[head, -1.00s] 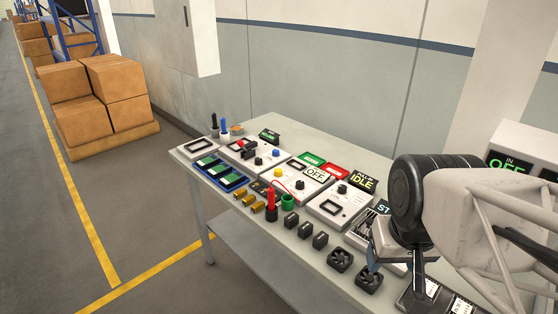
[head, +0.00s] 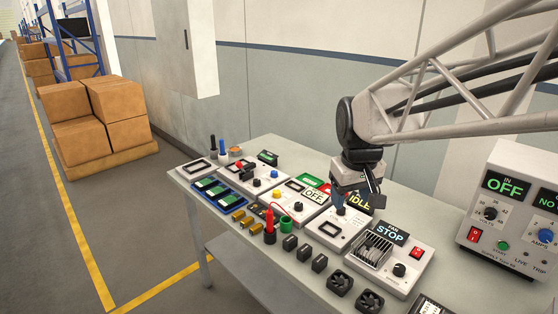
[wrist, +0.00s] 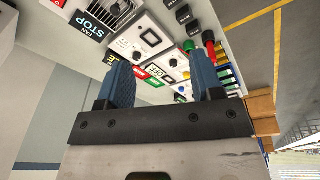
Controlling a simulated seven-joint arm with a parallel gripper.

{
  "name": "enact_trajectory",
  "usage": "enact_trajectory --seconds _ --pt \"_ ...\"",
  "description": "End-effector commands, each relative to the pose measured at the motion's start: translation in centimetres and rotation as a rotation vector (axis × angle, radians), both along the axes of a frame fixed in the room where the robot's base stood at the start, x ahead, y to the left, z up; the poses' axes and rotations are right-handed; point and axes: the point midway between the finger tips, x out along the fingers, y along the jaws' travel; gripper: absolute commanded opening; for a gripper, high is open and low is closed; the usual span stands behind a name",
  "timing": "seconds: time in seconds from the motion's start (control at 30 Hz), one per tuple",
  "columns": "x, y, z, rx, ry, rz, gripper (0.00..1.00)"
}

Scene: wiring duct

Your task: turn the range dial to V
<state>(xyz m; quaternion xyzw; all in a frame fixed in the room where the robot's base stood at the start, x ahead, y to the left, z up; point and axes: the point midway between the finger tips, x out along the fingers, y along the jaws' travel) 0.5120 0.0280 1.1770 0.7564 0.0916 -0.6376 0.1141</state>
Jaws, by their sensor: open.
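My gripper (head: 357,194) is open and empty, pointing down over the panels on the bench. Its two blue fingers frame the wrist view (wrist: 163,72). Below it is a white panel with a dark square window (head: 330,229); the same panel shows in the wrist view with its window (wrist: 150,38) and a small dark knob (wrist: 137,56). I see no gap closed between fingers and knob. No V mark is legible, so I cannot tell which knob is the range dial.
A panel reading STOP (head: 391,232) with a grille and black knob (head: 399,269) stands right of the gripper. A panel reading OFF (head: 313,196) is to its left. A supply box (head: 513,212) stands at the right. Fans (head: 340,283) and small parts line the front edge.

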Motion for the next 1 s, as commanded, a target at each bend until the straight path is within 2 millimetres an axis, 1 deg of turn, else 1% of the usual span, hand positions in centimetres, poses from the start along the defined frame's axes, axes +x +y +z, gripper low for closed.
enact_trajectory --seconds 0.03,0.1,0.37,0.57,0.6,0.77,1.0 --pt "1.4 0.4 -0.1 -0.003 0.006 0.02 0.6" --pt "3.2 0.8 -0.2 -0.008 0.011 0.045 0.6" --pt "9.8 2.6 -1.0 -0.024 0.032 0.147 0.6" --pt "14.8 4.3 -2.3 -0.037 0.047 0.224 0.6" --pt "15.9 4.6 -2.6 -0.039 0.049 0.24 0.6" --pt "19.8 6.1 -4.0 -0.047 0.062 0.301 0.6" --pt "25.5 8.4 -6.7 -0.061 0.081 0.395 0.6"
